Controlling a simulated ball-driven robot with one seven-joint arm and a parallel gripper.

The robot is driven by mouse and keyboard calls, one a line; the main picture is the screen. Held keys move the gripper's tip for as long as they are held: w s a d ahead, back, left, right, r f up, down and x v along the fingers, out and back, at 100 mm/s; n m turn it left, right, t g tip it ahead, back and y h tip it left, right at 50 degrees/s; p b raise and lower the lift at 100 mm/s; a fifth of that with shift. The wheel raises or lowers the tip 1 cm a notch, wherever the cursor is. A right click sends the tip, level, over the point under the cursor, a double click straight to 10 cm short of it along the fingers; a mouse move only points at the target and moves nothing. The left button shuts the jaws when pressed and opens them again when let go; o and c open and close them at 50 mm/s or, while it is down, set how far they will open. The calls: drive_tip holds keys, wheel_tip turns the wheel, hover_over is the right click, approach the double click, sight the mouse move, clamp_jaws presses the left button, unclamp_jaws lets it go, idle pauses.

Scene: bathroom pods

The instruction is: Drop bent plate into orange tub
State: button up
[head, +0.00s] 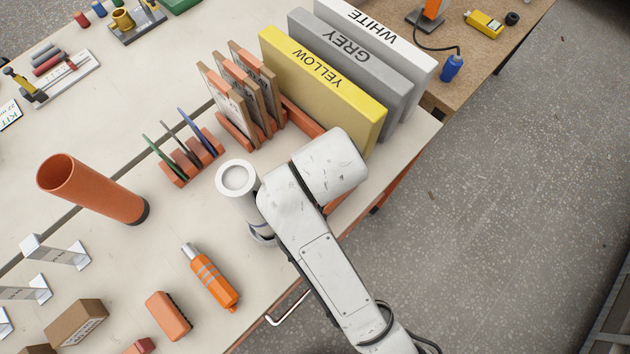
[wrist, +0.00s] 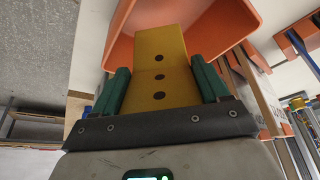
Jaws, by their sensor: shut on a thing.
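My gripper (wrist: 161,82) shows in the wrist view with a green finger on each side of a yellow plate (wrist: 160,48). I cannot tell whether the plate touches the tub. In the head view my arm hides the gripper and the plate, and the tub cannot be made out for sure.
In the head view, the YELLOW board (head: 315,90), GREY board (head: 358,65) and WHITE board (head: 395,45) stand near my arm. Clipboards (head: 232,105) stand beside them.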

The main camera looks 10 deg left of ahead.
drive_tip(key=shift+f, duration=0.3)
drive_tip(key=o, duration=1.4)
drive_tip(key=shift+o, duration=0.2)
